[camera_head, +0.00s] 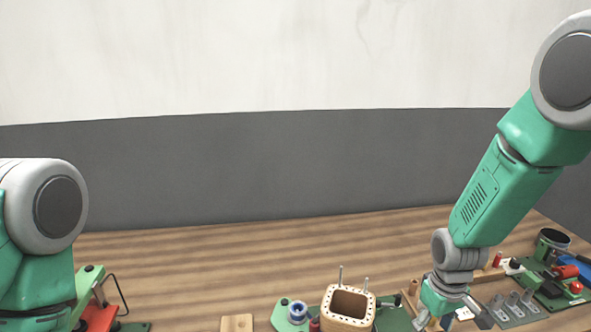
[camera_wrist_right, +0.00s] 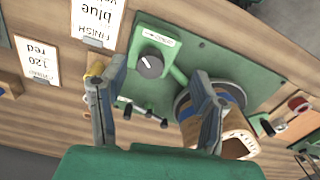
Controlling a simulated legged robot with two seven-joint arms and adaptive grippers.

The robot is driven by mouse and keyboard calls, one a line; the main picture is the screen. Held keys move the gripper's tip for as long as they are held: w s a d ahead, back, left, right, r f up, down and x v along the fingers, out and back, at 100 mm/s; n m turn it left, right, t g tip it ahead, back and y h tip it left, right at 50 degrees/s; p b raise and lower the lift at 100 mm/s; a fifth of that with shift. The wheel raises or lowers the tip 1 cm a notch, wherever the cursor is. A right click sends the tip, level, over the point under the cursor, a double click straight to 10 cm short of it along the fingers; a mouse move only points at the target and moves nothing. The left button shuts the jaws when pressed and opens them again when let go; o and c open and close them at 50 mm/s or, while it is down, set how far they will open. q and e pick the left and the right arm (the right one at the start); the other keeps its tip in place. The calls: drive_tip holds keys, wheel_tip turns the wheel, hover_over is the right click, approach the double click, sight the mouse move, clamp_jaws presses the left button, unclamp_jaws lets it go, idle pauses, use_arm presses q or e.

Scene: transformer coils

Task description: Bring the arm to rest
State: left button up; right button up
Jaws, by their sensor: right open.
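My right arm (camera_head: 505,190) comes in from the right and reaches down to the table. My right gripper (camera_head: 450,315) is low over the front right of the table, partly cut by the lower edge. In the right wrist view the right gripper (camera_wrist_right: 158,78) has its two fingers wide apart with nothing held between them. It is above a green plate (camera_wrist_right: 210,60) with a dark knob (camera_wrist_right: 150,67). My left arm (camera_head: 45,230) shows at the left edge, bent, and its gripper is out of view.
A square wooden former (camera_head: 347,305) with upright pins stands at front centre, with a blue-and-white spool (camera_head: 297,312) left of it. A grey slotted holder (camera_head: 515,308) and a dark cup (camera_head: 553,238) are at right. The rear wooden tabletop (camera_head: 240,265) is clear.

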drive_tip(key=s+a+f+m, duration=0.1)
drive_tip(key=s+f, duration=1)
drive_tip(key=s, duration=0.5)
drive_tip(key=s+a+f+m, duration=0.1)
drive_tip(key=s+m, duration=0.1)
drive_tip(key=s, duration=1.3)
drive_tip(key=w+a+f+n+b, duration=0.1)
drive_tip(key=w+f+b, duration=0.3)
drive_tip(key=f+b, duration=1)
drive_tip(key=shift+a+t, duration=0.15)
drive_tip(key=shift+t, duration=0.15)
drive_tip(key=shift+r, duration=0.1)
drive_tip(key=shift+w, duration=0.15)
